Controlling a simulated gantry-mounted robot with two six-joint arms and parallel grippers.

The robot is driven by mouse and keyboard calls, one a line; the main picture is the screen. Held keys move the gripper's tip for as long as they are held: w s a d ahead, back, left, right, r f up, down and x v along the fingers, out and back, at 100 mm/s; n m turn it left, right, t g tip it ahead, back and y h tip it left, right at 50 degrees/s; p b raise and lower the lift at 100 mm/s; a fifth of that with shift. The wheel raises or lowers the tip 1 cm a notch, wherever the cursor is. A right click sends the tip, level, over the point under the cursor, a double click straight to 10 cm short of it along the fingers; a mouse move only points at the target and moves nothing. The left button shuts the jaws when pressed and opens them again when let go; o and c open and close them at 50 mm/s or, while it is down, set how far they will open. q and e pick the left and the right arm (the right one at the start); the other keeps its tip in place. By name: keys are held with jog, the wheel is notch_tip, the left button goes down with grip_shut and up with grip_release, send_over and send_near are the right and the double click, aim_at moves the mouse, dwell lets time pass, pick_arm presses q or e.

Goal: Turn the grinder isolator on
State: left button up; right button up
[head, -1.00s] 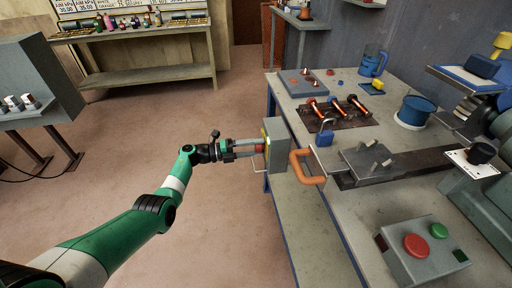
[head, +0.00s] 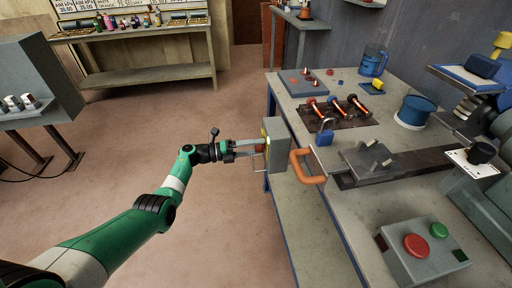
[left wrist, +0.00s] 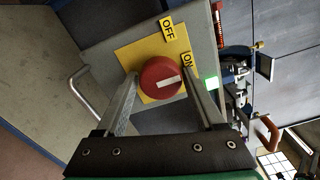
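The grinder isolator (head: 280,152) is a grey box at the bench's left edge. In the left wrist view its yellow plate (left wrist: 128,57) carries OFF and ON labels and a round red knob (left wrist: 158,72) with a white mark. The mark points right, toward the ON side. My right gripper is not in view.
An orange padlock-like handle (head: 309,168) and a blue padlock (head: 325,135) are just right of the isolator. A control box (head: 420,260) with red and green buttons stands at the bench front.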

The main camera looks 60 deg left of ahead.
pick_arm(q)
jog(key=shift+o, duration=0.9)
jog(key=shift+s+r, duration=0.1)
jog(key=shift+s, duration=0.05)
jog(key=p+v, duration=0.3)
jog(key=v, duration=0.8)
jog(key=shift+s, duration=0.2)
